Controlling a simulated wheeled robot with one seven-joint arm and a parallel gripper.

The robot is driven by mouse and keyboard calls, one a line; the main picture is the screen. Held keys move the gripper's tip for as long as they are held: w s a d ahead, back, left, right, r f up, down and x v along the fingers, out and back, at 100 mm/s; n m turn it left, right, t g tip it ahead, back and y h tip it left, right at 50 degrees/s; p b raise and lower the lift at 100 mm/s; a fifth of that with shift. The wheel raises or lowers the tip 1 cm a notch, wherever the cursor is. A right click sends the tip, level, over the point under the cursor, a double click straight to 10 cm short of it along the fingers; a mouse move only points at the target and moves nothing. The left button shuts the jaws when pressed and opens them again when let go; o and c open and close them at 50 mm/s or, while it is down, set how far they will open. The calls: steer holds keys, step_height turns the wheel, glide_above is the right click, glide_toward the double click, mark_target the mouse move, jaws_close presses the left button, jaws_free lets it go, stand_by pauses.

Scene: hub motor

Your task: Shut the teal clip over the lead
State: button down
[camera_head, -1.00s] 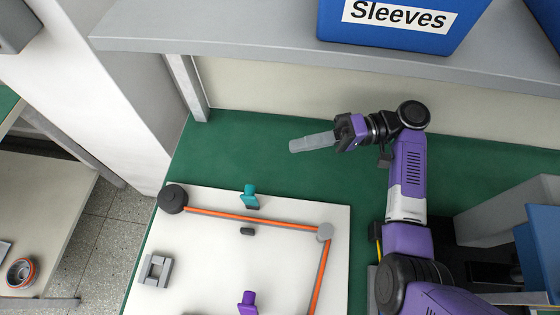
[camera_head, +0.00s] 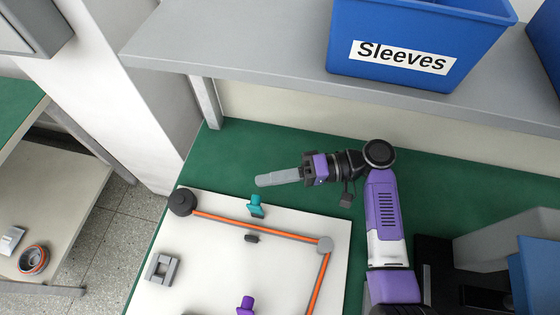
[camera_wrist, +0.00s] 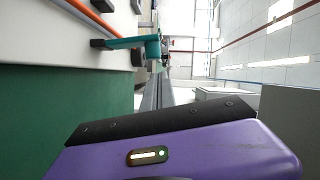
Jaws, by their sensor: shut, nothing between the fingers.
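The teal clip (camera_head: 256,206) stands up from the white board (camera_head: 205,268) at its far edge, just behind the orange lead (camera_head: 235,222). Its arm sticks out from the board in the wrist view (camera_wrist: 130,42), so it looks open and not over the lead. The lead also shows at the top left of the wrist view (camera_wrist: 85,12). My gripper (camera_head: 262,181) is shut and empty, pointing left above the green bench, just behind the clip in the head view. I see no contact.
A dark round post (camera_head: 181,201) and a grey post (camera_head: 325,244) carry the lead. A purple clip (camera_head: 245,304), a small dark block (camera_head: 251,238) and a grey bracket (camera_head: 161,268) are on the board. A shelf with a blue Sleeves bin (camera_head: 415,40) overhangs behind.

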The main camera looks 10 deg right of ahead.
steer(key=shift+s+a+f, duration=0.2)
steer(key=shift+s, duration=0.55)
steer(key=shift+s+a+r+n, duration=0.1)
steer(key=shift+s+r+n, duration=0.15)
steer(key=shift+n, duration=0.25)
steer(key=shift+s+a+f+n+t+h+b, duration=0.15)
steer(key=shift+s+a+n+t+h+b, duration=0.35)
steer(key=shift+s+n, duration=0.7)
steer(key=shift+s+a+f+n+t+h+b, duration=0.1)
steer(key=shift+s+a+n+t+h+b, duration=0.25)
steer(key=shift+s+n+h+b, duration=0.7)
steer(key=shift+s+a+f+n+t+y+b, duration=0.15)
steer(key=shift+s+a+n+t, duration=0.3)
steer(key=shift+s+n, duration=0.8)
steer(key=shift+s+a+f+m+b, duration=0.2)
steer(key=shift+s+f+b, duration=0.1)
steer(key=shift+s+f, duration=0.25)
steer(key=shift+s+a+f+m+b, duration=0.2)
steer(key=shift+s+f+b, duration=0.1)
steer(key=shift+s, duration=0.45)
steer(key=shift+s+f, duration=0.1)
